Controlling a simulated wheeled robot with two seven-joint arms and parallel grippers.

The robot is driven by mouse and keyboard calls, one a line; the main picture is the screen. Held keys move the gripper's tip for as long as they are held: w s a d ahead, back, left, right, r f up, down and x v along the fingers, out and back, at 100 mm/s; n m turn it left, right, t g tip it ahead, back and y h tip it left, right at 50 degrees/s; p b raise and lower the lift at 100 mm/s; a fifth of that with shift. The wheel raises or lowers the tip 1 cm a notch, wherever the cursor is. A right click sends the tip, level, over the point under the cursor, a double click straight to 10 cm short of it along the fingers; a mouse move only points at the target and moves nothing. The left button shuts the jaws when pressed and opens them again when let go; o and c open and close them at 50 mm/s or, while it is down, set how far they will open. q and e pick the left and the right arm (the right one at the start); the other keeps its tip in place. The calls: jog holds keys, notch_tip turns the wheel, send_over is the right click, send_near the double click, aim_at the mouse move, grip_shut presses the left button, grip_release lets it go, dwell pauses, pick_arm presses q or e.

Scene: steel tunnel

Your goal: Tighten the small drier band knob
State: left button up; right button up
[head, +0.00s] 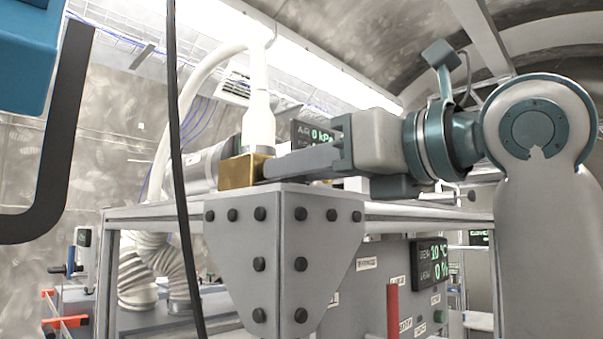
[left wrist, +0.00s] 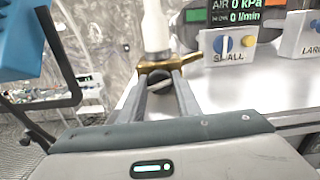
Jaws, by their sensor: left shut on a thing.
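A small brass-coloured knob piece (head: 243,171) sits at the foot of an upright white tube, above the corner of a grey steel frame. In the left wrist view the brass piece (left wrist: 158,66) spans the tips of both fingers. My left gripper (head: 270,168), its arm entering from the right of the head view, is shut on it. The fingers (left wrist: 163,82) lie nearly parallel with a narrow gap between them. A plate marked SMALL (left wrist: 228,48), with a blue and a yellow round mark, stands just right of it. My right gripper is not in view.
A blue box with a dark bent bar (head: 68,130) hangs at the upper left. A thin black cable (head: 176,150) hangs in front. A bolted grey bracket (head: 283,255) stands below the fingers. Displays and a plate marked LARGE (left wrist: 305,38) stand at the right.

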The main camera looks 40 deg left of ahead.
pick_arm(q)
jog(key=shift+m+b, duration=0.35)
jog(key=shift+m, duration=0.85)
jog(key=o, duration=1.1)
jog(key=shift+c, duration=0.2)
